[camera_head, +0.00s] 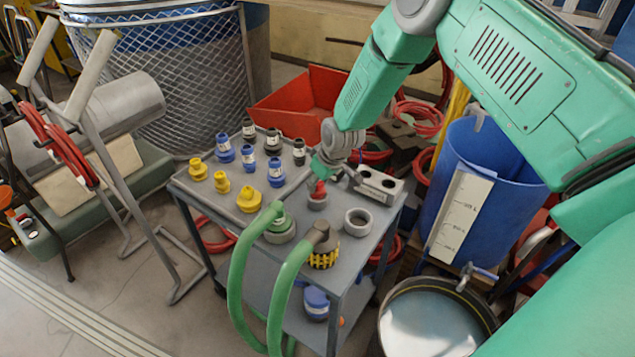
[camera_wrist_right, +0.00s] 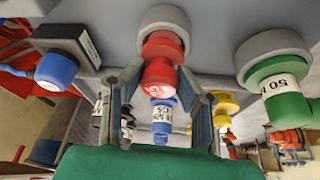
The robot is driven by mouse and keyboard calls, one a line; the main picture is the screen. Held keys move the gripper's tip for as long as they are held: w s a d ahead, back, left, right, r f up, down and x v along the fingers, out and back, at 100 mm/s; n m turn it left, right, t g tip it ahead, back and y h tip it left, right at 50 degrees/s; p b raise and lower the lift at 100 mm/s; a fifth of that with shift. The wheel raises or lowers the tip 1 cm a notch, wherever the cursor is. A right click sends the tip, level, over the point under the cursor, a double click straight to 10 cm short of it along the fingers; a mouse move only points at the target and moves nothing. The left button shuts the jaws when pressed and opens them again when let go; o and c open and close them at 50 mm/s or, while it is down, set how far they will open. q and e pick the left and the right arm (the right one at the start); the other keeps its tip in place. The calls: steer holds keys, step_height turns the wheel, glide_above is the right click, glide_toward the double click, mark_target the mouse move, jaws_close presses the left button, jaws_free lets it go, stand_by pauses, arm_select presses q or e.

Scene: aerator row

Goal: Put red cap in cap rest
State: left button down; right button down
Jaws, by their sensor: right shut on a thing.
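The red cap (camera_head: 319,187) is on the grey cart, at a small grey round holder (camera_head: 317,204). In the wrist view the red cap (camera_wrist_right: 162,50) is a stepped red piece between my fingers, with its far end against or in the grey holder (camera_wrist_right: 166,17); I cannot tell how deep it sits. My right gripper (camera_head: 321,176) is shut on the red cap, and its two fingers also show in the wrist view (camera_wrist_right: 161,88). A second grey ring (camera_head: 357,221) stands empty to the right. My left gripper is not in view.
A grey block with holes (camera_head: 380,184) stands right of my gripper. Yellow (camera_head: 249,201), blue (camera_head: 276,172) and black fittings stand to the left. A green coupling (camera_head: 281,226) and a hose end (camera_head: 321,247) are in front. A blue barrel (camera_head: 500,180) stands right of the cart.

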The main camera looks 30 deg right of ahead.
steer(key=shift+f+b, duration=0.35)
steer(key=shift+f, duration=0.25)
steer(key=c, duration=1.1)
jaws_free()
steer(key=shift+c, duration=0.2)
steer(key=shift+r, duration=0.1)
steer(key=shift+r, duration=0.25)
steer(key=v, duration=1.1)
steer(key=shift+s, duration=0.2)
steer(key=shift+d, duration=0.1)
